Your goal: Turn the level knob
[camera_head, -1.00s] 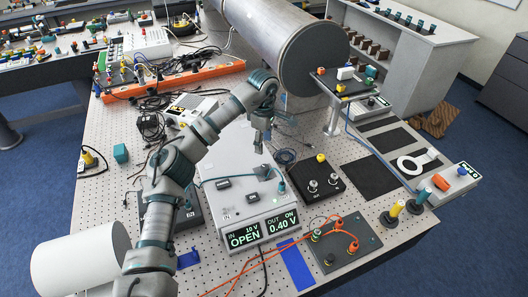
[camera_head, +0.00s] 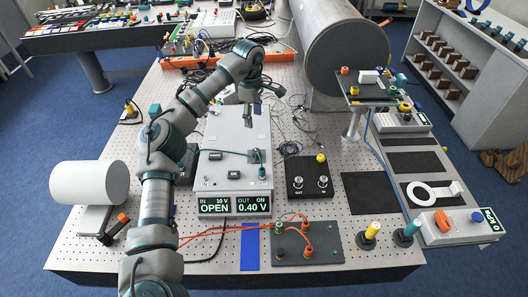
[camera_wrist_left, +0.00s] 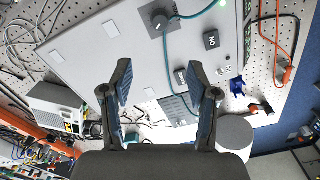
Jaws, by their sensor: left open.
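The grey-white control box (camera_head: 230,135) shows IN 10 V OPEN and OUT ON 0.40 V on its front display (camera_head: 233,205). A dark knob with a teal part (camera_head: 256,157) sits on its top at the right; in the left wrist view a round knob (camera_wrist_left: 160,22) sits on a grey square plate. I cannot read its label, so I cannot tell whether it is the level knob. My left gripper (camera_head: 250,118) hangs above the far part of the box, apart from the knob. In the left wrist view its fingers (camera_wrist_left: 158,75) are open and empty. My right gripper is out of view.
A black box with two knobs (camera_head: 308,180) stands to the right. Orange leads cross a dark plate (camera_head: 305,243) at the front. A teal cable (camera_wrist_left: 185,17) runs over the box top. A large metal pipe (camera_head: 345,50) lies behind. A white cylinder (camera_head: 85,183) lies left.

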